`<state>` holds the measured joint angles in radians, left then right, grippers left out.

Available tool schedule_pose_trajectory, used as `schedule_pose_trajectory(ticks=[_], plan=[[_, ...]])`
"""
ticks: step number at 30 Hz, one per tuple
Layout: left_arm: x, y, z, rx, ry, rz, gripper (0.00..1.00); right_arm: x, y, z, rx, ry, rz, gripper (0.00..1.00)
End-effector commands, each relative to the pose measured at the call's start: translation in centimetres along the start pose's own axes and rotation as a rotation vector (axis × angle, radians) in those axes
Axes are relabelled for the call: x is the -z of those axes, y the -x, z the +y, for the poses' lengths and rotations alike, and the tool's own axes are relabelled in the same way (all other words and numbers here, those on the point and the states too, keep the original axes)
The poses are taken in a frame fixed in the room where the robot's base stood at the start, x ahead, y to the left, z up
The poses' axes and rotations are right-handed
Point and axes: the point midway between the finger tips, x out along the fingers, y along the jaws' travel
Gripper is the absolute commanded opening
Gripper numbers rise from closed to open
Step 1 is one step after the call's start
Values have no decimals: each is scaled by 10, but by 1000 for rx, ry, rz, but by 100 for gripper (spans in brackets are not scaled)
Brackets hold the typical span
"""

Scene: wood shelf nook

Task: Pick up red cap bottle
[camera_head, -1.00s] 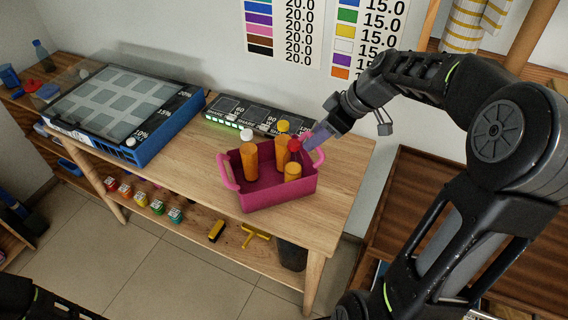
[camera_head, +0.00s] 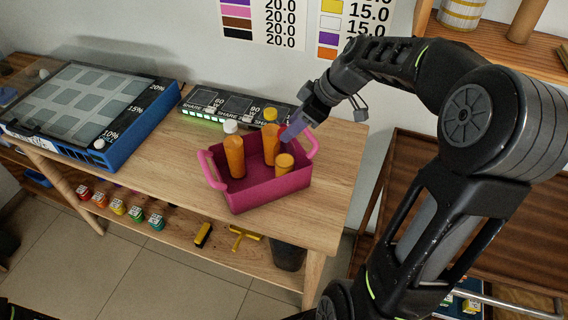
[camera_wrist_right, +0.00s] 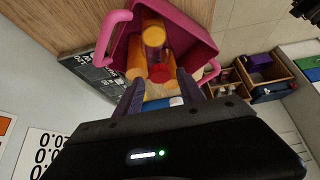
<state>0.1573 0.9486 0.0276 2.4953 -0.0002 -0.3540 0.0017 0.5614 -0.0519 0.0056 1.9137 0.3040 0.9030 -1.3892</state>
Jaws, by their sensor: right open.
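A pink crate (camera_head: 265,192) with two handles stands on the wooden table and holds several orange bottles. The red cap (camera_wrist_right: 162,73) shows in the right wrist view between the two finger ends of my right gripper (camera_wrist_right: 160,88); I cannot tell whether they touch it. In the head view the right gripper (camera_head: 288,134) is open at the crate's back right corner, and the red cap bottle is hidden there. A white-capped bottle (camera_head: 235,157), a yellow-capped bottle (camera_head: 270,147) and a short yellow-topped bottle (camera_head: 284,165) stand in the crate. My left gripper is out of view.
A dark panel with green lights (camera_head: 235,105) lies behind the crate against the wall. A blue-sided tray box (camera_head: 90,112) stands on the table's left. Small colored jars (camera_head: 118,207) sit on the lower shelf. The tabletop left of the crate (camera_head: 165,160) is clear.

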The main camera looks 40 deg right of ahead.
Motion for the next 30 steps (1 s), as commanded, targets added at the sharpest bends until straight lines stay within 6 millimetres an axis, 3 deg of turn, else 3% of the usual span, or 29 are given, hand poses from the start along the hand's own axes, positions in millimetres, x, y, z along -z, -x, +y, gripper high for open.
schedule_pose_trajectory(ticks=[6,17,25,30], plan=[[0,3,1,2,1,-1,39,0,-20,-1,2,-1,-1,46],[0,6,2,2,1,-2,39,0,-25,-1,5,-2,-1,46],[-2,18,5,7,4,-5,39,0,-62,-2,7,-1,-2,46],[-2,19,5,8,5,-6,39,-1,-73,-1,3,-1,-1,46]])
